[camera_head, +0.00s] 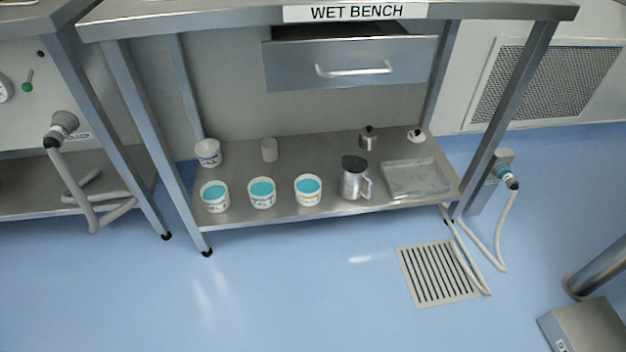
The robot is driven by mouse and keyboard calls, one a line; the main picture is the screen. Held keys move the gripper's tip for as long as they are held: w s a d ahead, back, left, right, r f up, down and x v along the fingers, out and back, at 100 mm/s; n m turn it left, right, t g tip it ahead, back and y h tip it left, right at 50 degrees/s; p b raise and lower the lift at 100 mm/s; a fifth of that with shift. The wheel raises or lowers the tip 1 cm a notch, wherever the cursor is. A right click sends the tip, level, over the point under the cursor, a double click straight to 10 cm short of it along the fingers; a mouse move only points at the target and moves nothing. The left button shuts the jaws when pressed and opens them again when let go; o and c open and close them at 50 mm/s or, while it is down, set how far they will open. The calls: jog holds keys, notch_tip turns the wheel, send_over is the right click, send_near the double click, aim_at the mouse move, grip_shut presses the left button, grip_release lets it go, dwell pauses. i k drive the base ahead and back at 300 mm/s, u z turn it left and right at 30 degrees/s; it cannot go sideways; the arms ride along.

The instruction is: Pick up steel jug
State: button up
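The steel jug (353,181) stands upright on the lower shelf (240,231) of the wet bench, near the front edge. It is a shiny cylinder with a dark opening at the top and a handle on its right side. A white tub with teal contents (308,189) stands to its left, with a small gap. A shallow clear tray (416,179) lies close to its right. My gripper is not in view.
More teal-filled tubs (262,192) line the shelf front. An open drawer (352,63) and bench top overhang the shelf. Bench legs (135,140) flank it. A floor grate (440,272) and hose (500,235) lie at right; the floor in front is clear.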

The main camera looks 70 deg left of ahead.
aim_at(353, 170)
jog(key=u, duration=2.5)
jog(key=k, duration=0.8)
jog(key=u, duration=3.95)
jog(key=i, duration=0.1)
jog(key=z, duration=2.55)
jog(key=i, duration=1.9)
jog(key=z, duration=1.05)
jog(key=i, duration=0.9)
jog(key=z, duration=1.4)
jog(key=i, duration=0.3)
jog(key=z, duration=0.15)
